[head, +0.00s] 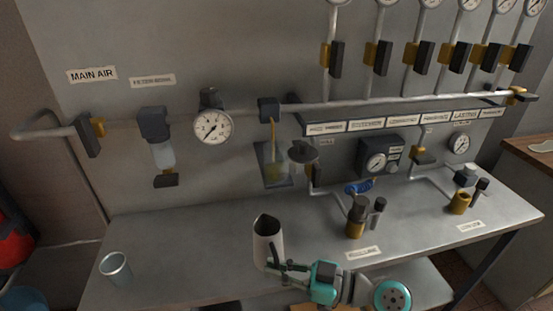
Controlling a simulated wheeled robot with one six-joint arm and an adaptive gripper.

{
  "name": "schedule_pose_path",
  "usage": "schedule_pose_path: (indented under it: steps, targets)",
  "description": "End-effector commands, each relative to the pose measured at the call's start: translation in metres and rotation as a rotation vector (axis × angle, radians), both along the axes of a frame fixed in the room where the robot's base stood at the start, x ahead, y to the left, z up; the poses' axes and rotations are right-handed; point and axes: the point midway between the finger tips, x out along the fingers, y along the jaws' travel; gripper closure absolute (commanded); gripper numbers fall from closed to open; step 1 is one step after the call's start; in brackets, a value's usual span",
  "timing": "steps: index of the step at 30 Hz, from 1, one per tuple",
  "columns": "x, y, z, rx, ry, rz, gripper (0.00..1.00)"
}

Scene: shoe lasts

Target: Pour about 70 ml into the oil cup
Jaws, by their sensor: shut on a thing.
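My gripper (283,266) is in the lower middle of the head view, shut on a pale jug (267,247) with a dark opening and a pouring lip. The jug is near upright at the front of the grey bench; I cannot tell whether it touches the bench, and its contents are hidden. A small metal-looking cup (115,268) stands apart on the bench at left.
The bench (190,245) is clear between the small cup and the jug. A dark disc-topped fitting (303,152) is right of the clear vessel. Brass-and-black fittings (357,218) stand on the right. A pressure gauge (212,126) and pipes line the wall.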

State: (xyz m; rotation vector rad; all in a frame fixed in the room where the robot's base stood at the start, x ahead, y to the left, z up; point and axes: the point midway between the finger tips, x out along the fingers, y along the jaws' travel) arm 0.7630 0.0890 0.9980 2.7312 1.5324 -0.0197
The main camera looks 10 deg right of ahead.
Motion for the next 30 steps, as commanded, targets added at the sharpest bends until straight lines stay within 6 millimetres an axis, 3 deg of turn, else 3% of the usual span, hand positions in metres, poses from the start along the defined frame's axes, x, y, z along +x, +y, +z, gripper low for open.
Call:
schedule_pose_path:
  steps: [9,18,24,30]
  targets:
    - [0.041,0.013,0.069,-0.008,-0.008,0.003,1.00]
    - [0.066,0.027,0.130,0.002,-0.011,-0.003,1.00]
    - [0.073,0.033,0.155,0.010,-0.011,-0.008,1.00]
    - [0.076,0.035,0.164,0.014,-0.010,-0.010,1.00]
